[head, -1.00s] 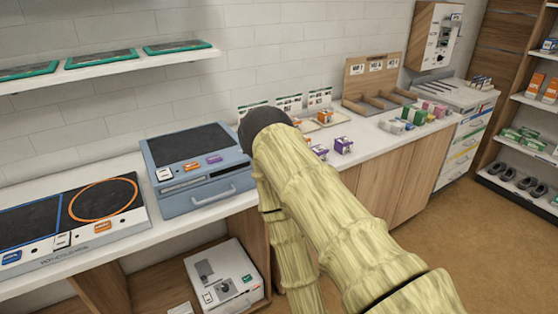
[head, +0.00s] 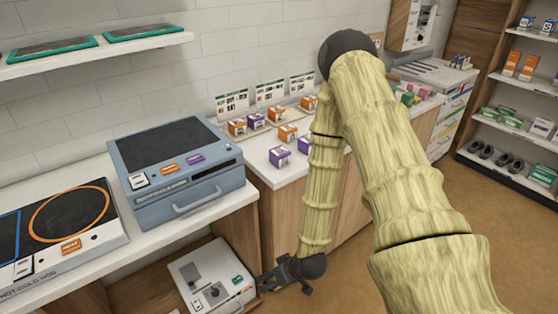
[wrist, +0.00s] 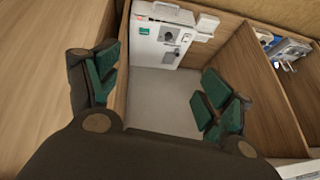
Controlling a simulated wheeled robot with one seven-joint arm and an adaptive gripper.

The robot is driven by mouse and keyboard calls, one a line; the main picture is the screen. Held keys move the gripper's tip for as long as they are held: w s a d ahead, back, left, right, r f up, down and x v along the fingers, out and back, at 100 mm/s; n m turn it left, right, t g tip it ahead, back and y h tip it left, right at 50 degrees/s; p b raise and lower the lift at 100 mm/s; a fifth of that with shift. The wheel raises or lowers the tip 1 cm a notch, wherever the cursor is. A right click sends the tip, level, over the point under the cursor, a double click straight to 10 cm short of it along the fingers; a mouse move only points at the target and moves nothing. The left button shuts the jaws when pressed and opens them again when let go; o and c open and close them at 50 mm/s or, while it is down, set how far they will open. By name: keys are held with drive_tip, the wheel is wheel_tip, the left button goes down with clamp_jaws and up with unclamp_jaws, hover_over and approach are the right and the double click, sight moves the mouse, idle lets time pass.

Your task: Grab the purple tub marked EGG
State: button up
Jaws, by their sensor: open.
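Three small purple tubs show in the head view on the counter: one at the back among orange tubs (head: 255,121), one near the front edge (head: 280,156), and one partly hidden by my arm (head: 305,145). Their labels are too small to read, so I cannot tell which is marked EGG. My gripper (head: 286,275) hangs low in front of the counter, well below the tubs, beside the open lower compartment. In the wrist view my gripper (wrist: 160,92) is open, with nothing between its green-padded fingers. No purple tub shows there.
Several orange tubs (head: 288,133) stand near the purple ones, with cards behind. A blue-grey appliance (head: 185,207) stands left of them. A white box (head: 211,275) sits in the lower compartment; it also shows in the wrist view (wrist: 140,52). Open floor lies right.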

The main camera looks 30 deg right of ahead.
drive_tip(key=w+d+r+t+b, duration=0.2)
drive_tip(key=w+d+r+t, duration=0.4)
drive_tip(key=w+d+r, duration=0.5)
drive_tip(key=t+h+b, duration=0.1)
drive_tip(key=t+b, duration=0.2)
drive_tip(key=t, duration=0.3)
approach(285, 157)
drive_tip(key=shift+n, duration=0.3)
drive_tip(key=shift+w+f, duration=0.15)
drive_tip(key=shift+w, duration=0.9)
drive_tip(key=shift+w+f, duration=0.2)
drive_tip(key=shift+w, duration=0.85)
drive_tip(key=shift+w+a+r+p, duration=0.1)
drive_tip(key=shift+w+a+p, duration=0.1)
drive_tip(key=shift+w, duration=1.35)
drive_tip(key=shift+w+a+r+p, duration=0.1)
drive_tip(key=shift+w+p, duration=0.1)
drive_tip(key=shift+w, duration=1.4)
drive_tip(key=c, duration=1.2)
